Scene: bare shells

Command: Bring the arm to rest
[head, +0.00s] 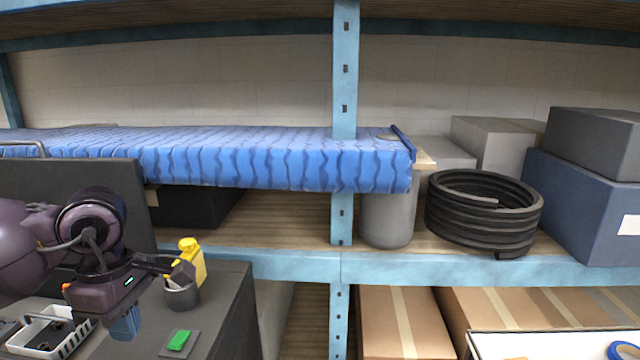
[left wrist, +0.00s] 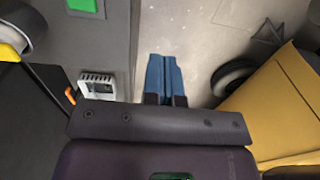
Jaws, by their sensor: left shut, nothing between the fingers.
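My left gripper (head: 125,323) hangs low at the left in the head view, with its blue fingers pointing down. In the left wrist view the two blue fingers (left wrist: 165,75) lie side by side and closed, with nothing between them. The fingers appear in front of the dark bench, between a white basket and a green block. My left arm comes in from the left edge, bent at the elbow. My right gripper does not show in either view.
A white basket (head: 50,332), a grey cup (head: 182,296), a yellow bottle (head: 194,262) and a green block (head: 178,340) are around the gripper. Behind stands a blue-framed shelf (head: 290,266) with a blue-wrapped slab (head: 270,160) and a black hose coil (head: 483,215).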

